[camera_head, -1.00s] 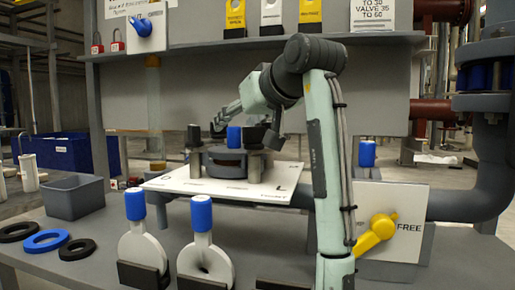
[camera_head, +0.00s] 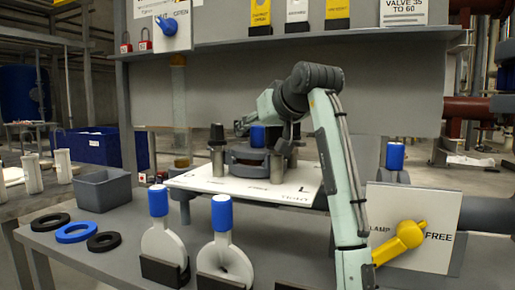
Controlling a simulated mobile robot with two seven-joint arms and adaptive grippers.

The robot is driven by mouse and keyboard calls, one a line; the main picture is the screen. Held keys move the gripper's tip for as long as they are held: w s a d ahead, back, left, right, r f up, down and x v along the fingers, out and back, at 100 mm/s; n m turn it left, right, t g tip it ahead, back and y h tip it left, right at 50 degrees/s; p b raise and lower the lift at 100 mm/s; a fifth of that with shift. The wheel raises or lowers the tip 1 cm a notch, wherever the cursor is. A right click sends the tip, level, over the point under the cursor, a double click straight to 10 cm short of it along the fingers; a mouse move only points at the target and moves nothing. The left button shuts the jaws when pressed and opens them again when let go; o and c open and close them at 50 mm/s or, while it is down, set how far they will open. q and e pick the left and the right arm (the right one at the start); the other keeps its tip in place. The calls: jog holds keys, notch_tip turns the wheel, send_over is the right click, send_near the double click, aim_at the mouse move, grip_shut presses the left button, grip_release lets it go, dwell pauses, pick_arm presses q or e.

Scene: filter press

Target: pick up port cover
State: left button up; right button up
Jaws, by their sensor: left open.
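The port cover (camera_head: 246,155) looks like a dark grey round disc with a blue knob on top. It sits on a white plate (camera_head: 205,181) in the middle of the bench, among metal posts with black caps. My left gripper (camera_head: 266,136) is open above and behind the cover, close to the blue knob. The gripper is partly hidden by the posts and its own wrist, so I cannot tell whether it touches the knob. My right gripper is not in view.
Two blue-handled paddles (camera_head: 160,240) stand in dark holders at the front. Several rings (camera_head: 77,232) and a grey bin (camera_head: 103,190) lie at the left. A yellow lever (camera_head: 400,243) is at the right. A shelf (camera_head: 300,42) with tags runs overhead.

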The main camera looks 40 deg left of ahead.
pick_arm(q)
grip_shut()
jog(key=shift+r, duration=0.1)
jog(key=shift+r, duration=0.1)
dwell(0.4)
